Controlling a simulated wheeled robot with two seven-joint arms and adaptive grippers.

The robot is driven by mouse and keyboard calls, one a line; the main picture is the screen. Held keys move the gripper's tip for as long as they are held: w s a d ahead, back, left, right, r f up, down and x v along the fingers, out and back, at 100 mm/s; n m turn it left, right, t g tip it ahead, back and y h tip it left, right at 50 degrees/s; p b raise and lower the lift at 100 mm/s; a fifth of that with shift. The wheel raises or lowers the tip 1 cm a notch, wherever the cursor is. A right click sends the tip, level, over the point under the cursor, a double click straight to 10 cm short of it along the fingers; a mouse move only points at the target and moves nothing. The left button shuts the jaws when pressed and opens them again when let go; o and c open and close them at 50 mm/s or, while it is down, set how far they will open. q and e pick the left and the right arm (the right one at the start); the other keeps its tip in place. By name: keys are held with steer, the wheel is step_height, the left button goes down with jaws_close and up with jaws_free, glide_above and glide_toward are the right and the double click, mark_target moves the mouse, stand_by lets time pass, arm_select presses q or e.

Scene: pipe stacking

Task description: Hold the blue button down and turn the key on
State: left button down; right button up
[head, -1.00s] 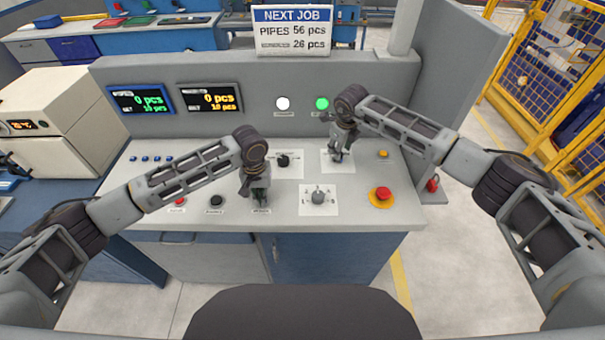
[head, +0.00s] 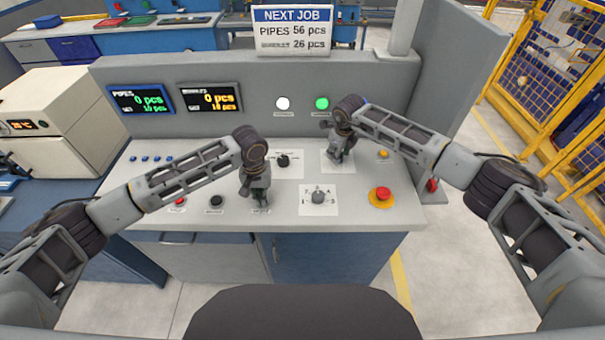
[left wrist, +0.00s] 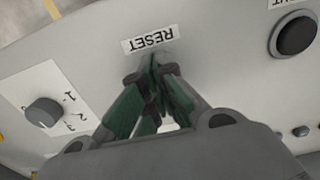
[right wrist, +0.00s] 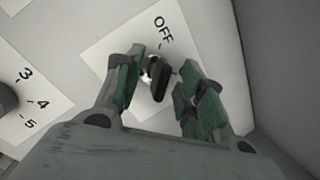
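My left gripper (head: 260,200) points down at the front of the console, just beside the RESET label (left wrist: 150,40). In the left wrist view its fingers (left wrist: 153,80) come together at the tips, with nothing seen between them. The blue button is not visible; the gripper covers the spot by the label. My right gripper (head: 338,155) is over the key plate (head: 327,167) at the console's back right. In the right wrist view its open fingers (right wrist: 162,65) stand either side of the dark key (right wrist: 157,75), with a gap on the right. OFF is printed on the plate above it.
A rotary knob (head: 318,196) and a red emergency button (head: 381,196) lie to the right of my left gripper. A black switch (head: 283,160) sits between the arms. A white lamp (head: 283,103) and a green lamp (head: 321,103) shine on the back panel.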

steer(key=shift+w+f, duration=0.1)
steer(key=shift+f, duration=0.3)
steer(key=shift+c, duration=0.5)
jaws_close()
